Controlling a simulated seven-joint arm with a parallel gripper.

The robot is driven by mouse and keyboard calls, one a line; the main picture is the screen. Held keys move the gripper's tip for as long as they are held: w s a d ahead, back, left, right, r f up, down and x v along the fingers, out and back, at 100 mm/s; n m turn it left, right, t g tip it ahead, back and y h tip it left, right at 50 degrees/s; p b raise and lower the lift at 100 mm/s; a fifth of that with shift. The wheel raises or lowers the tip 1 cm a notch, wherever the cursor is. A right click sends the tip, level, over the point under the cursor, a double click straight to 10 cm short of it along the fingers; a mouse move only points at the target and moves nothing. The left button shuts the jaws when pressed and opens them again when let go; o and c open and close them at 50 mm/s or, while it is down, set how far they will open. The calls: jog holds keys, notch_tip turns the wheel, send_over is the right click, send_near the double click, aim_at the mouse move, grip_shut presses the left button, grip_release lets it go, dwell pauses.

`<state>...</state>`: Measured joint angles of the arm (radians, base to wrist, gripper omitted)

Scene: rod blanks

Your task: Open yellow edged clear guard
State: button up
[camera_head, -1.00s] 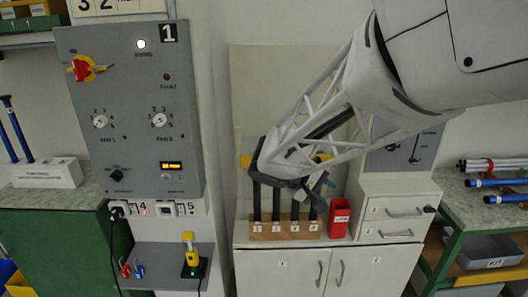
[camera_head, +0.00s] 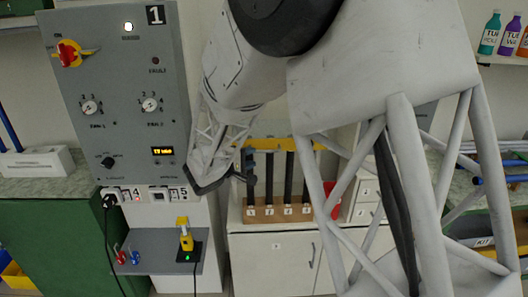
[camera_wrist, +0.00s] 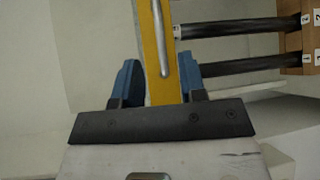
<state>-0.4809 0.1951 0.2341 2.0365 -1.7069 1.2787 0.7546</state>
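The yellow edge (camera_head: 285,144) of the clear guard runs level across the upper part of the black rods. In the wrist view this yellow edge (camera_wrist: 154,40) runs up the picture and carries a silver bar handle (camera_wrist: 160,40). The clear panel itself is hard to make out. My gripper (camera_head: 250,165) is at the left end of the yellow edge in the head view. In the wrist view its two blue fingers (camera_wrist: 160,85) lie apart, one on each side of the yellow edge. I cannot tell whether they touch it.
Several black rods (camera_head: 288,175) stand in a numbered wooden rack (camera_head: 280,212) on a white cabinet (camera_head: 270,255). A grey control panel (camera_head: 115,90) is close on the left, with a yellow device (camera_head: 184,235) on a shelf below. A red bin (camera_head: 333,195) is partly hidden by my arm.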

aim_at(263, 152)
jog(key=shift+w+a, duration=0.1)
jog(key=shift+a, duration=0.1)
jog(key=shift+d, duration=0.1)
jog(key=shift+x, duration=3.85)
grip_shut()
